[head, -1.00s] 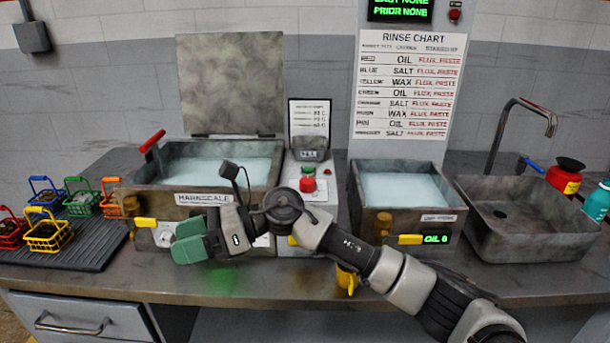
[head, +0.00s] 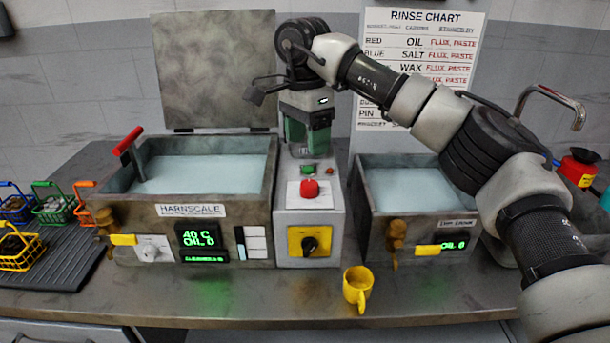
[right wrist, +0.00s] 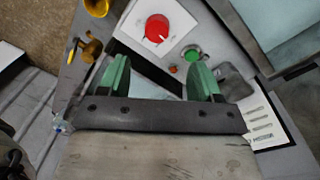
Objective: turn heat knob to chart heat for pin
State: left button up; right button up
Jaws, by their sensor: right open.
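The white dial (head: 151,253) is on the front of the left tank (head: 190,205), labelled HARNSCALE. Its display (head: 198,238) seems to read "40 C" and "OIL 0". A black rotary switch (head: 310,244) sits on a yellow plate on the middle console; I cannot tell which one is the heat knob. My right gripper (head: 307,145) hangs fingers-down above the back of the console, open and empty, away from both. In the right wrist view its green fingers (right wrist: 160,78) are apart. A printed card (right wrist: 264,122) shows there, its text unreadable; the arm hides it in the head view.
A red button (head: 309,188) and a green button (head: 307,169) are on the console below my gripper. A yellow mug (head: 357,287) stands at the counter's front. The right tank (head: 410,205) and wire baskets (head: 20,247) flank the area. The rinse chart (head: 425,50) is partly covered.

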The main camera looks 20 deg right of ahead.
aim_at(309, 184)
jog(key=f, duration=0.1)
jog(key=s+f, duration=0.1)
jog(key=f, duration=0.1)
jog(key=shift+s, duration=0.2)
jog(key=f, duration=0.5)
jog(key=shift+w+f+p, duration=0.3)
jog(key=shift+w+p, duration=0.05)
jog(key=shift+s+f, duration=0.2)
jog(key=shift+f, duration=0.05)
jog(key=shift+w+f, duration=0.1)
jog(key=shift+c, duration=0.2)
jog(key=c, duration=0.9)
